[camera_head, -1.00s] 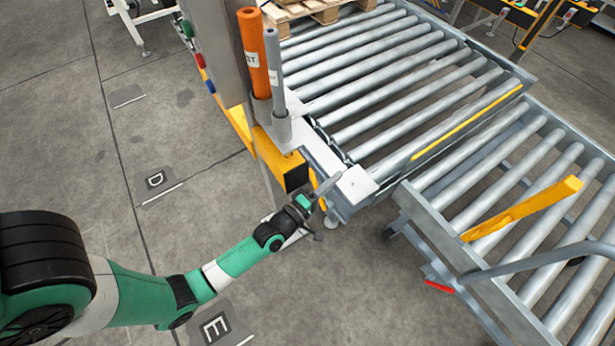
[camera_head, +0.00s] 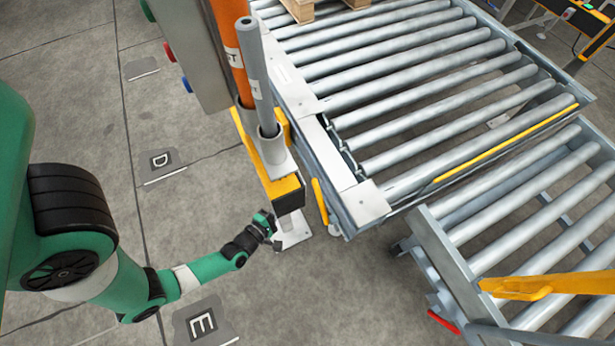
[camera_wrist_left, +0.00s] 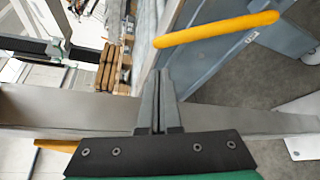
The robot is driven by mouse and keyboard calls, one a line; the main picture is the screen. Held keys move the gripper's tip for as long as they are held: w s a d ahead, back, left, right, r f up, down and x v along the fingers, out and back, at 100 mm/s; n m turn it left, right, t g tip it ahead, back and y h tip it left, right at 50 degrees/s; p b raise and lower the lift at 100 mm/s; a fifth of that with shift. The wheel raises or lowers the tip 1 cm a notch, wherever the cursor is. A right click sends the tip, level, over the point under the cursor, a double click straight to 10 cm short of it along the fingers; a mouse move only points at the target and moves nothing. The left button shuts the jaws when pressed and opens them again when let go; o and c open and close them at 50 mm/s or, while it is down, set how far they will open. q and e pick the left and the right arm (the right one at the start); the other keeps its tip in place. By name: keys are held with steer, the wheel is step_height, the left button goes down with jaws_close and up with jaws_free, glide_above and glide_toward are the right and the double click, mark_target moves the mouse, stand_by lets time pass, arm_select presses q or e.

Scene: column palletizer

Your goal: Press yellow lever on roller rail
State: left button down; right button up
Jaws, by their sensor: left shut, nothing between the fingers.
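The yellow lever (camera_head: 320,201) hangs on the near-left side of the roller rail (camera_head: 346,178), by its white corner plate. In the left wrist view the lever (camera_wrist_left: 215,29) is a yellow bar slanting up to the right. My left gripper (camera_head: 271,230) is left of the lever and apart from it in the head view, near the foot of the yellow post. In the wrist view its fingers (camera_wrist_left: 159,75) are together and empty, with their tips below the lever's left end. Whether they touch it is hard to tell. My right gripper is out of view.
A yellow-based post with orange and grey tubes (camera_head: 258,85) stands left of the rail. A roller cart (camera_head: 440,255) with a yellow bar (camera_head: 540,285) is at the right. A wooden pallet (camera_head: 300,9) lies on the far rollers. Floor below the gripper is clear.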

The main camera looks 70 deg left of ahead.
arm_select(q)
steer(key=b+x, duration=0.3)
steer(key=x, duration=0.7)
steer(key=shift+w, duration=0.2)
steer(key=shift+a+r, duration=0.15)
